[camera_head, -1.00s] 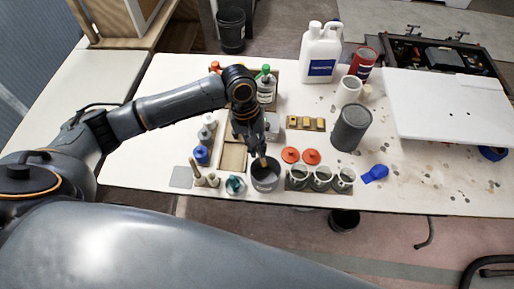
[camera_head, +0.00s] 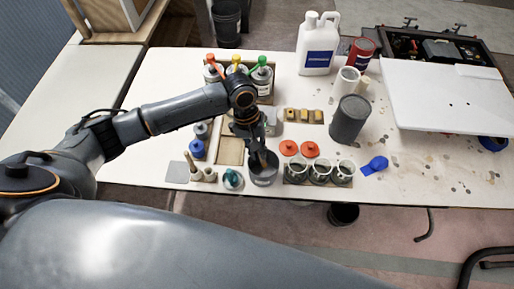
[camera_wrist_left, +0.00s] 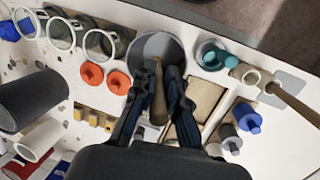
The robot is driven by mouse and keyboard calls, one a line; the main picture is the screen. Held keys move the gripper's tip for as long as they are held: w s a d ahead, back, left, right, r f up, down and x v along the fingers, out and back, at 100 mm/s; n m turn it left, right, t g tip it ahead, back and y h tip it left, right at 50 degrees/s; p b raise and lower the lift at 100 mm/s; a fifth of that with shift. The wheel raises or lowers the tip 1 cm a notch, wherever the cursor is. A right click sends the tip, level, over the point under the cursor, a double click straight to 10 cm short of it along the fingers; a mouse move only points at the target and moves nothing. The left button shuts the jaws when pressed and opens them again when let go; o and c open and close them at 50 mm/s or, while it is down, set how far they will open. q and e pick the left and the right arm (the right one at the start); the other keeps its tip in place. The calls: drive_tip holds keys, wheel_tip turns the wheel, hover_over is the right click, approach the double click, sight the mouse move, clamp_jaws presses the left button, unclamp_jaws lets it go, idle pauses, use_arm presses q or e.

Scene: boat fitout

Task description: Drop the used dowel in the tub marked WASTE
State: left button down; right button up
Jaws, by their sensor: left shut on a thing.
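My left gripper (camera_head: 259,152) points down over a small grey tub (camera_head: 263,178) at the front edge of the white table. It is shut on a light brown wooden dowel, which shows between the fingers in the left wrist view (camera_wrist_left: 157,88). The dowel's far end is over the tub's opening; I cannot tell how deep it reaches. In the left wrist view the tub (camera_wrist_left: 143,47) lies just beyond the fingertips. No WASTE lettering is readable on it. My right gripper is not in view.
Three jars (camera_head: 320,172) stand right of the tub, with two orange-red lids (camera_head: 289,147) behind them. A teal-topped jar (camera_head: 232,179) and a wooden holder stand to its left. A dark grey can (camera_head: 349,119) stands further right. Bottles with coloured tops line the back.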

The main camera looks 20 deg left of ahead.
use_arm(q)
drive_tip(key=c, duration=1.3)
unclamp_jaws()
drive_tip(key=shift+r, duration=0.15)
drive_tip(key=v, duration=1.1)
drive_tip(key=shift+r, duration=0.4)
drive_tip(key=shift+a, duration=0.1)
